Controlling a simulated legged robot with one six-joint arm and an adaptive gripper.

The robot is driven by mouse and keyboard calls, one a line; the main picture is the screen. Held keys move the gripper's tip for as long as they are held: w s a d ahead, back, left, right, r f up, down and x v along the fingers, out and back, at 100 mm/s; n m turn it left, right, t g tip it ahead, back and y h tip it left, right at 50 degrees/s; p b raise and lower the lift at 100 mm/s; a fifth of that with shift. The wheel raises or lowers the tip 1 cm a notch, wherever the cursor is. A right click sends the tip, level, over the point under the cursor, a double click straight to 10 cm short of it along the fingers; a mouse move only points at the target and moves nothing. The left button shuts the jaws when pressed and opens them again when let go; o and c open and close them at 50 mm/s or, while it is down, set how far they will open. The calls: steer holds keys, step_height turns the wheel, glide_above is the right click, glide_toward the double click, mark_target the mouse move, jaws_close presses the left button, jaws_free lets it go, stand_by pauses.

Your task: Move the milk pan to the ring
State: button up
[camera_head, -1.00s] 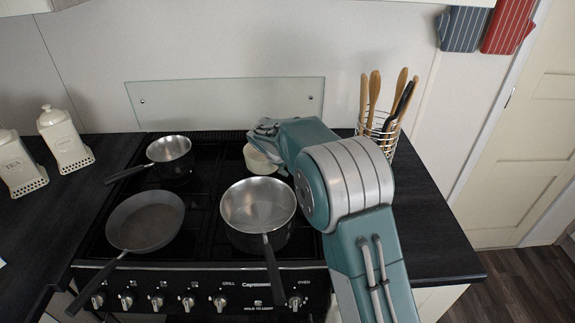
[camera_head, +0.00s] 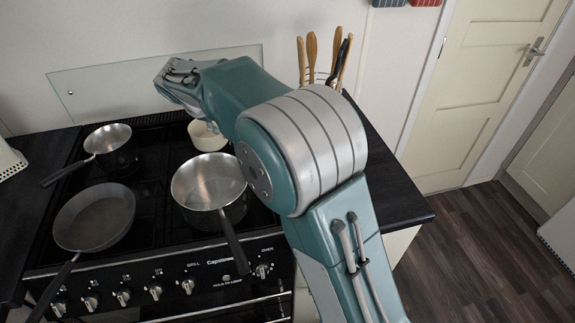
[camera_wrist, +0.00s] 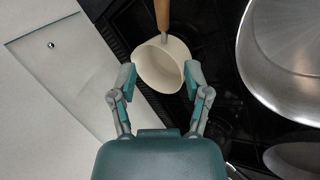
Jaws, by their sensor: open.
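The milk pan (camera_head: 205,137) is a small cream pan at the back right of the black hob (camera_head: 160,190), partly behind my arm in the head view. In the wrist view the cream milk pan (camera_wrist: 158,60) shows from above, with a wooden handle pointing away from my gripper. My gripper (camera_head: 177,88) is up behind the pan in the head view. In the wrist view the open fingers of my gripper (camera_wrist: 160,77) show on either side of the pan's near part; I cannot tell whether they touch it. Which ring is meant is not clear.
A large steel saucepan (camera_head: 208,182) stands front right, a frying pan (camera_head: 95,217) front left and a small steel saucepan (camera_head: 108,138) back left. A glass splashback (camera_head: 110,88) stands behind. A utensil basket (camera_head: 322,76) is right of my arm.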

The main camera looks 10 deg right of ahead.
steer(key=s+d+r+m+y, duration=0.1)
steer(key=s+d+r+m, duration=0.25)
steer(key=s+d, duration=0.35)
steer(key=s+d+r+m+y, duration=0.15)
steer(key=s+d+r, duration=0.3)
steer(key=s, duration=0.45)
steer(key=s+d+f+m, duration=0.2)
steer(key=s+m, duration=0.1)
steer(key=s, duration=0.7)
steer(key=s+d+f+m, duration=0.2)
steer(key=s+d+m, duration=0.1)
steer(key=s, duration=0.7)
steer(key=shift+s+d+f+m+y, duration=0.15)
steer(key=shift+d+f+m+y, duration=0.15)
steer(key=shift+m+y, duration=0.15)
